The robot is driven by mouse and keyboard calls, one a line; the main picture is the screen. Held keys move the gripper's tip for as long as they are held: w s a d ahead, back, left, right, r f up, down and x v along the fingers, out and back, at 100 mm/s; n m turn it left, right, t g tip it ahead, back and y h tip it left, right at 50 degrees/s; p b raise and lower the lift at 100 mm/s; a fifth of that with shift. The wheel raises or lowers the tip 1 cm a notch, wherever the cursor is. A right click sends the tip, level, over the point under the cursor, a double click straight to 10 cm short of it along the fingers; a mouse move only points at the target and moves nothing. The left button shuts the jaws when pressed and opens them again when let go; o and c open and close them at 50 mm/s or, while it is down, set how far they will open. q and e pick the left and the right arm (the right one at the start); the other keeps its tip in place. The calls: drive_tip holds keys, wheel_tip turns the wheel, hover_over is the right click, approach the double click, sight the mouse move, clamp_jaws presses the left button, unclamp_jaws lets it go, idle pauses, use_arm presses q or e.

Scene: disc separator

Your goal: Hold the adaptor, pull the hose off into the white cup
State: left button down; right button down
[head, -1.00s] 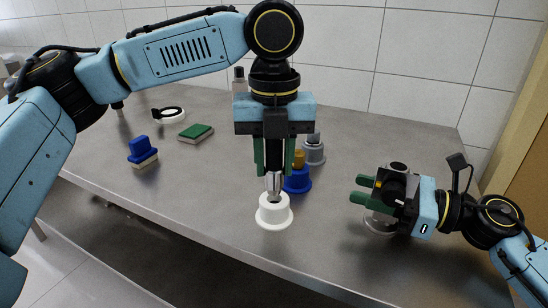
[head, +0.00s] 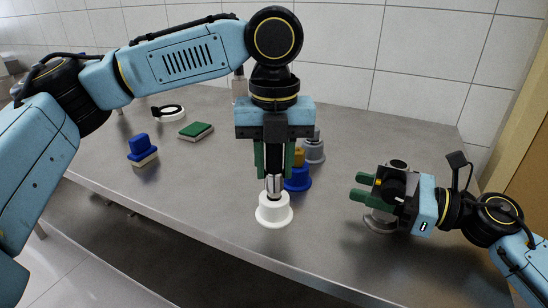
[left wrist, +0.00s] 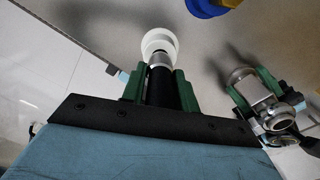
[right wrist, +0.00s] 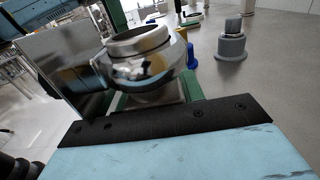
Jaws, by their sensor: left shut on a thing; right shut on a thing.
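My left gripper (head: 274,170) points straight down over the white cup (head: 274,212). It is shut on the hose, a black tube with a silver end (head: 273,187). In the left wrist view the hose's silver end (left wrist: 160,60) meets the white cup (left wrist: 158,40); how deep it sits inside is hidden. My right gripper (head: 366,188) is shut on the adaptor, a shiny round metal piece (right wrist: 142,68) with an open ring top. The adaptor, also in the left wrist view (left wrist: 256,95), is apart from the hose, to the right of the cup.
A blue cup (head: 298,182) with a yellow piece stands just behind the white cup. A grey cup (head: 314,152) stands farther back. A blue-and-cream block (head: 143,152), a green sponge (head: 196,131) and a white ring (head: 168,113) lie at left. The table's front edge is close to the white cup.

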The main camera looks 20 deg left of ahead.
use_arm(q)
drive_tip(key=shift+f, duration=0.55)
use_arm(e)
drive_tip(key=shift+f, duration=0.4)
use_arm(q)
drive_tip(key=shift+f, duration=0.2)
drive_tip(key=c, duration=1)
unclamp_jaws()
drive_tip(key=shift+o, duration=0.2)
wheel_tip(320, 180, up, 16)
use_arm(e)
drive_tip(key=c, duration=0.9)
unclamp_jaws()
drive_tip(key=shift+r, duration=0.1)
drive_tip(key=o, duration=0.9)
drive_tip(key=shift+r, duration=0.2)
